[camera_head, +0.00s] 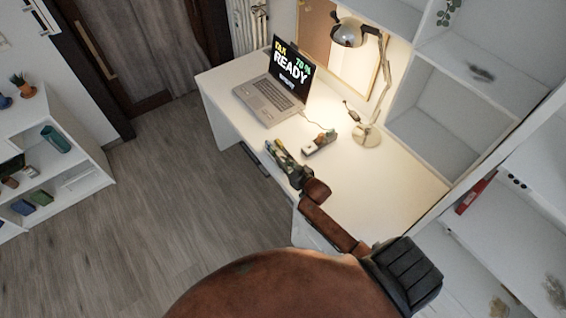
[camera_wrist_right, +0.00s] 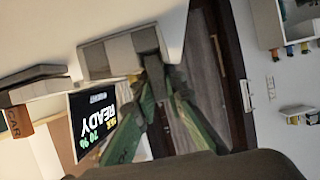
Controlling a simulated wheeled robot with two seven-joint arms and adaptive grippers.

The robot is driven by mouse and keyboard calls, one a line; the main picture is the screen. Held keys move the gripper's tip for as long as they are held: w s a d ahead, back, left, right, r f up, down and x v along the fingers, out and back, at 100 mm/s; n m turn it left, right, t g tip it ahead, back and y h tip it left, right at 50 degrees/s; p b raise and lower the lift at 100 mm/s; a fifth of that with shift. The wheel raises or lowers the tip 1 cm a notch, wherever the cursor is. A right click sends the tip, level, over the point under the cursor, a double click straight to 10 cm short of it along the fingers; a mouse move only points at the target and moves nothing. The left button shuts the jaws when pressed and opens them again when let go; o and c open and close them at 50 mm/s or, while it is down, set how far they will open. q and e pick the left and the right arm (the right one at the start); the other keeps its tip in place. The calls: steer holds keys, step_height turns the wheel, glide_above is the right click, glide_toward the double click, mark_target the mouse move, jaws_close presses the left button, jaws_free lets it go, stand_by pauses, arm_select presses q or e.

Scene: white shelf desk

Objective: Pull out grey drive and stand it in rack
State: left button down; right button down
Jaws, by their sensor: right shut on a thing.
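My right gripper (camera_head: 271,146) is over the desk's front edge, in front of the laptop. In the right wrist view its green fingers (camera_wrist_right: 151,68) close on a grey block, which I take to be the grey drive (camera_wrist_right: 108,57). My left gripper is out of view.
The open laptop (camera_head: 270,97) stands at the desk's back left; its screen reads READY. A desk lamp (camera_head: 367,136) stands right of the small unit. The white desk (camera_head: 385,180) is clear at the right, with shelf compartments (camera_head: 435,110) beyond. A lettered brown block (camera_wrist_right: 16,121) shows in the wrist view.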

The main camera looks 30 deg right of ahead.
steer(key=c, duration=1.9)
jaws_free()
steer(key=shift+s+f, duration=0.1)
steer(key=shift+f, duration=0.15)
steer(key=v, duration=1.2)
steer(key=shift+r, duration=0.25)
